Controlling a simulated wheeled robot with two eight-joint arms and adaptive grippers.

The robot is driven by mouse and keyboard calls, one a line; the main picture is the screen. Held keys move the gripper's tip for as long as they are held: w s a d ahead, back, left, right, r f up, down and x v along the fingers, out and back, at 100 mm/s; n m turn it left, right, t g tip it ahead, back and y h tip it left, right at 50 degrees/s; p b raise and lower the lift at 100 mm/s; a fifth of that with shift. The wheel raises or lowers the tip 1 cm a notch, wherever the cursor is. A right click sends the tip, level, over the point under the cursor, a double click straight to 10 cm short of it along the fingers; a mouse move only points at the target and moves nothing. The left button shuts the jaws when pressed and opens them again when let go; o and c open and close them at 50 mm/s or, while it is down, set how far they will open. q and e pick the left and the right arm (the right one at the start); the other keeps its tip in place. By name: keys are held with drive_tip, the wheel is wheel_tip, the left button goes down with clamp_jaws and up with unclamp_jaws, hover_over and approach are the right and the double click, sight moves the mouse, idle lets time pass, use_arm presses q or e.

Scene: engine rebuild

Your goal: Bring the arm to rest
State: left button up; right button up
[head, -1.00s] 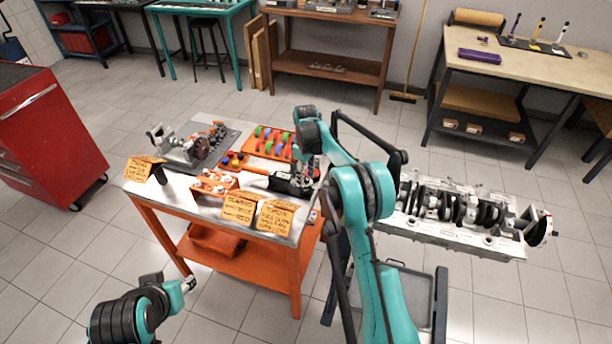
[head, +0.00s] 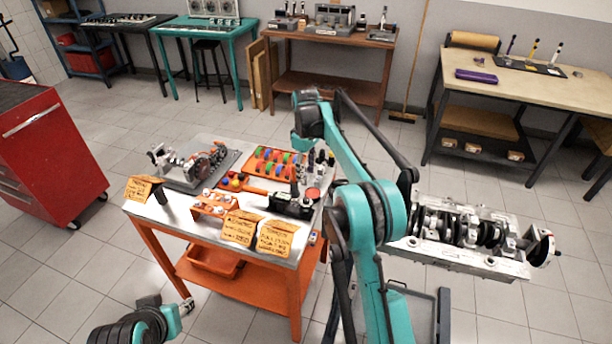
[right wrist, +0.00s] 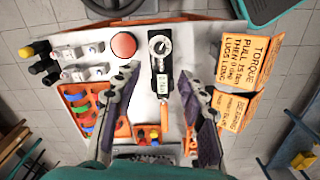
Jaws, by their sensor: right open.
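My right arm (head: 362,180) reaches up from the bottom of the head view and bends over the steel-topped orange cart (head: 180,222). My right gripper (head: 304,143) is above the cart's back right part; its fingers are hard to make out there. In the right wrist view the right gripper (right wrist: 158,78) is open and empty, with its two fingers spread wide. Below and between them lies a black tool with a round dial (right wrist: 160,48), which also shows on the cart in the head view (head: 292,206). Part of my left arm (head: 140,326) shows at the bottom left; its gripper is out of view.
The cart holds an orange tray of coloured parts (head: 272,162), a grey fixture (head: 190,165) and folded orange cards (head: 277,238). An engine block (head: 455,262) stands right of my arm. A red cabinet (head: 45,150) is at the left. Open tiled floor lies around.

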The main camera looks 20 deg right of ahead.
idle(0.3)
drive_tip(key=s+a+r+m+t, duration=0.1)
drive_tip(key=s+r, duration=0.2)
drive_tip(key=s, duration=0.3)
drive_tip(key=s+r+m+t+b, duration=0.1)
drive_tip(key=s+r+m+t, duration=0.15)
drive_tip(key=s, duration=0.45)
drive_tip(key=s+a+r+m, duration=0.1)
drive_tip(key=s+r, duration=0.3)
drive_tip(key=s, duration=0.2)
drive_tip(key=s+f+m+t, duration=0.1)
drive_tip(key=s+f, duration=0.2)
drive_tip(key=s, duration=0.3)
drive_tip(key=s+f+m+t+b, duration=0.1)
drive_tip(key=s+f, duration=0.2)
drive_tip(key=s, duration=0.3)
drive_tip(key=s+a+f+m+t, duration=0.1)
drive_tip(key=s+f, duration=0.2)
drive_tip(key=s, duration=0.3)
drive_tip(key=shift+s+t, duration=0.2)
drive_tip(key=shift+t, duration=0.15)
